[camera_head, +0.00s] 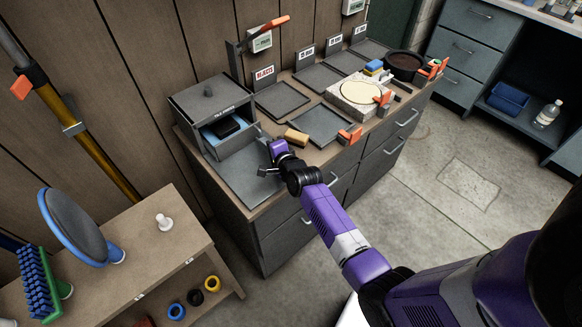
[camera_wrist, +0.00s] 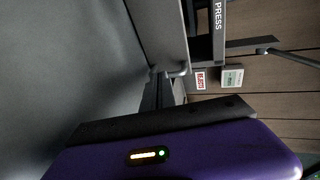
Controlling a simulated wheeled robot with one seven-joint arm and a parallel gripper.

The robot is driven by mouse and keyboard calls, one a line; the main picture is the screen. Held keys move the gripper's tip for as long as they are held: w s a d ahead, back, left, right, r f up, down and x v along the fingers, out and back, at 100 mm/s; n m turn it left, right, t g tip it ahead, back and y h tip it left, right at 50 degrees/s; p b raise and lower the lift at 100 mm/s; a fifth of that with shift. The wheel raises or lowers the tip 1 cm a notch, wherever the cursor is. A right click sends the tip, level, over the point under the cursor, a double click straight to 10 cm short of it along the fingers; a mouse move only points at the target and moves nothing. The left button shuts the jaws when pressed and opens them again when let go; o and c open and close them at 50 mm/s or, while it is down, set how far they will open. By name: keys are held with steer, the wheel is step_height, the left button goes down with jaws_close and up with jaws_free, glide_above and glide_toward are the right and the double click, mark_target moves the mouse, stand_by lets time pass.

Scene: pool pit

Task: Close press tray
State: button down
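The grey press (camera_head: 212,100) stands at the left end of the workbench; its lettered front edge also shows in the wrist view (camera_wrist: 218,28). My gripper (camera_head: 264,160) is low over the bench, just right of the tray's front. Whether it touches the tray is unclear. The fingers' gap is not clear in either view.
A flat grey plate (camera_head: 247,180) lies before the press. A tan block (camera_head: 296,137) and a dark square tray (camera_head: 321,123) lie to the right. Bare floor (camera_head: 440,180) lies in front of the bench.

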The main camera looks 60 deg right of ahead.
mark_target(253, 133)
steer(key=w, duration=0.2)
steer(key=w+d, duration=0.1)
steer(key=w, duration=0.2)
steer(key=shift+d+b, duration=0.2)
steer(key=shift+b, duration=0.15)
steer(key=shift+w+r, duration=0.1)
steer(key=shift+w, duration=0.35)
